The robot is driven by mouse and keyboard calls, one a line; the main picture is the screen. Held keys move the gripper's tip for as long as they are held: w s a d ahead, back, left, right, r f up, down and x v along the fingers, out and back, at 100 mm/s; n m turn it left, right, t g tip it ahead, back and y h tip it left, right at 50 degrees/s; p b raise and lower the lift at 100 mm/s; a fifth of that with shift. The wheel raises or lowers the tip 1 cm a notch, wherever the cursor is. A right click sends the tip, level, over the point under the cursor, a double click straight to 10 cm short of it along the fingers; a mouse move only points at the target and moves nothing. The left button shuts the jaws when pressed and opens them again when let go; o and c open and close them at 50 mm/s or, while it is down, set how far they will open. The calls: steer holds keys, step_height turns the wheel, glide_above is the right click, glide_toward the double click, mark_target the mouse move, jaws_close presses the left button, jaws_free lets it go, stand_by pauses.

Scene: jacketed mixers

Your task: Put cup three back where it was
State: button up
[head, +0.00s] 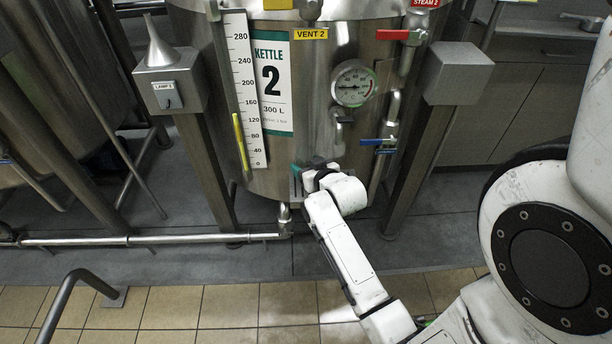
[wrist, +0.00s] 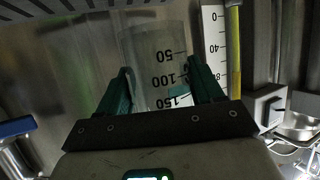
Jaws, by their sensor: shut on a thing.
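A clear graduated cup (wrist: 152,52) with black marks 50, 100 and 150 is between the green fingers of my gripper (wrist: 158,68) in the wrist view. The fingers are shut on its sides. No number naming the cup is readable. In the head view my gripper (head: 299,172) is low in front of the steel kettle 2 (head: 318,120). The cup is hardly discernible there, hidden by the gripper and wrist. The place it came from cannot be told.
A sight scale (head: 241,90) with a yellow tube (head: 240,145) is left of my gripper. A blue-handled valve (head: 378,142) is to its right. A pipe (head: 150,240) runs low at left.

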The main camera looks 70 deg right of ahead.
steer(key=shift+w+d+f+b, duration=0.1)
steer(key=shift+w+f+b, duration=0.1)
steer(key=shift+f, duration=0.75)
steer(key=shift+w+d+f+b, duration=0.1)
steer(key=shift+f+b, duration=0.1)
steer(key=shift+f, duration=0.75)
steer(key=o, duration=1)
steer(key=shift+a+f, duration=0.1)
